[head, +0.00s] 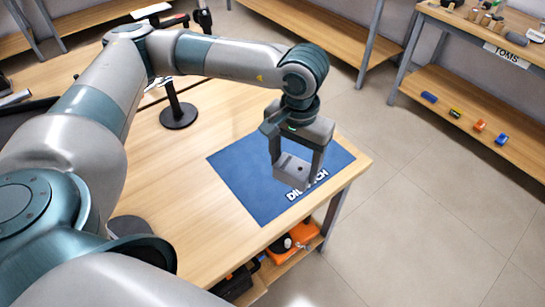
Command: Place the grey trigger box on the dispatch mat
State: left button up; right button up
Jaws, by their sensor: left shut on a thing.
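The dispatch mat (238,173) is a blue rectangle with white lettering, lying near the right end of the wooden table. My left gripper (293,172) points down over the mat and is shut on the grey trigger box (290,171). The box sits between the fingers and covers part of the lettering. I cannot tell from this view whether the box touches the mat or hangs just above it. My right gripper is not in view.
The wooden table (165,212) has free room left of the mat. A black round stand base (179,116) stands behind it. An orange item (295,240) lies on the shelf below. A shelf unit (470,120) with small coloured items stands at the right.

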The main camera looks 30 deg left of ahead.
pick_arm(q)
jog(key=shift+w, duration=0.1)
jog(key=shift+w+d+n, duration=0.25)
jog(key=shift+d+n, duration=0.15)
jog(key=shift+n, duration=0.5)
jog(key=shift+w+f+n, duration=0.1)
jog(key=shift+w+n, duration=0.2)
jog(key=shift+n, duration=0.8)
jog(key=n, duration=0.2)
jog(key=w+n, duration=0.1)
jog(key=shift+d+f+n, duration=0.1)
jog(key=shift+d+n, duration=0.2)
jog(key=shift+n, duration=0.1)
jog(key=w+f+n, duration=0.1)
jog(key=n, duration=0.7)
jog(key=w+f+n, duration=0.1)
jog(key=w+n, duration=0.1)
jog(key=n, duration=0.6)
jog(key=w+f+n, duration=0.1)
jog(key=n, duration=0.7)
jog(key=shift+w+d, duration=0.15)
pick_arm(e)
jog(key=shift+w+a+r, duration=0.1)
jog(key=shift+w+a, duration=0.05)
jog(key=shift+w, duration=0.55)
